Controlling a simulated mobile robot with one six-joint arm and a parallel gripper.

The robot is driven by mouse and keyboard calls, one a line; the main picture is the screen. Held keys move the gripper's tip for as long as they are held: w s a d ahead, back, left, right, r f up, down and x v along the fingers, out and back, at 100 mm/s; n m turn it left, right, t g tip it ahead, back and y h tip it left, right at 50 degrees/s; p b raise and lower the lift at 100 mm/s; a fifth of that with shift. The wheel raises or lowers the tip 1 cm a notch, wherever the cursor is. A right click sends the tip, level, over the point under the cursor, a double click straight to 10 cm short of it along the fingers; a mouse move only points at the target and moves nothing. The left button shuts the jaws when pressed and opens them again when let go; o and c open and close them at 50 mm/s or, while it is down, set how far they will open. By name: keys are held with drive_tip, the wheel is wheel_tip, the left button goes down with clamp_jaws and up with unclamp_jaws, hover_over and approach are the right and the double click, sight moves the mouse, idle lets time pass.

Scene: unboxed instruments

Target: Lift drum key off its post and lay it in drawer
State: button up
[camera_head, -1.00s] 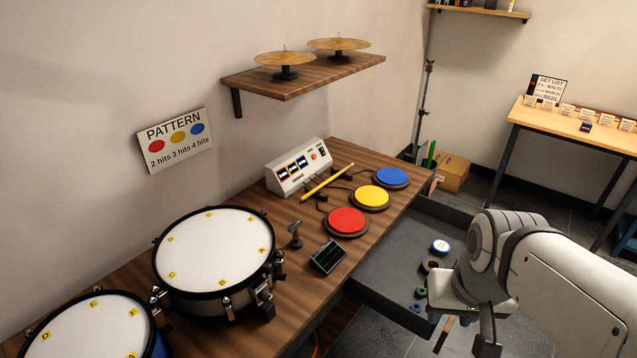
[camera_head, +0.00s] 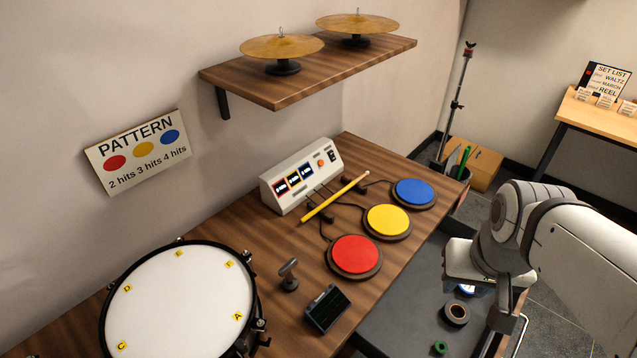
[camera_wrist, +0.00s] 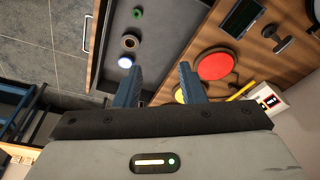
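The drum key (camera_head: 289,268), a small dark T-shaped piece, stands upright on its short post with a round base on the wooden bench. It also shows at the upper right of the wrist view (camera_wrist: 275,37). The dark grey drawer (camera_head: 400,316) is pulled out below the bench front, with tape rolls inside. My gripper (camera_wrist: 158,82) is open and empty in the wrist view, its two blue-grey fingers apart above the drawer and bench edge. It is well away from the drum key. In the head view my arm hides part of the drawer.
A black-screened device (camera_head: 327,308) lies right beside the key post. Red (camera_head: 354,254), yellow (camera_head: 387,221) and blue (camera_head: 413,192) pads, a yellow stick (camera_head: 335,197) and a white control box (camera_head: 300,175) fill the bench behind. A drum (camera_head: 180,305) stands left. A cymbal shelf (camera_head: 300,75) overhangs.

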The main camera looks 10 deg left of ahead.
drive_tip(key=shift+d, duration=0.15)
drive_tip(key=shift+o, duration=0.6)
drive_tip(key=m+g+b, duration=0.3)
drive_tip(key=m+b, duration=0.2)
drive_tip(key=m, duration=0.1)
hover_over(287, 265)
wheel_tip(287, 265, down, 17)
wheel_tip(287, 265, down, 8)
drive_tip(key=shift+r, duration=0.25)
drive_tip(key=shift+f, duration=0.3)
